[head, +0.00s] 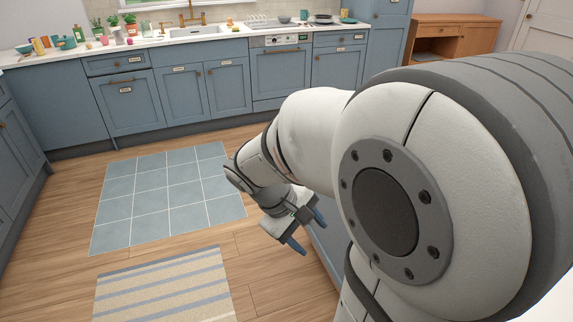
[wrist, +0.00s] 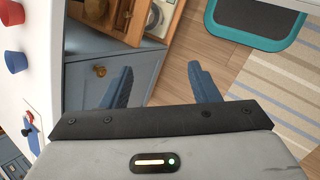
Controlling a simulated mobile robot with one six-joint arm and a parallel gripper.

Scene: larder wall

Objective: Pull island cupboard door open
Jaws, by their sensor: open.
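The island cupboard door shows in the wrist view as a blue-grey panel (wrist: 84,46) with a small round brass knob (wrist: 100,71). It looks shut, though part of it is hidden by my gripper. My gripper (wrist: 160,78) is open with nothing between its blue fingers. In the picture the left finger lies over the blue front, right of the knob, and the right finger lies over the floor. I see no contact with the knob. In the head view my gripper (head: 308,232) hangs beside the blue island side (head: 327,250), mostly hidden by my arm.
A white worktop (wrist: 25,85) bears red and blue items. A teal-rimmed dark object (wrist: 258,20) and a striped rug (wrist: 275,85) lie right. Tiled mat floor (head: 165,195) is clear.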

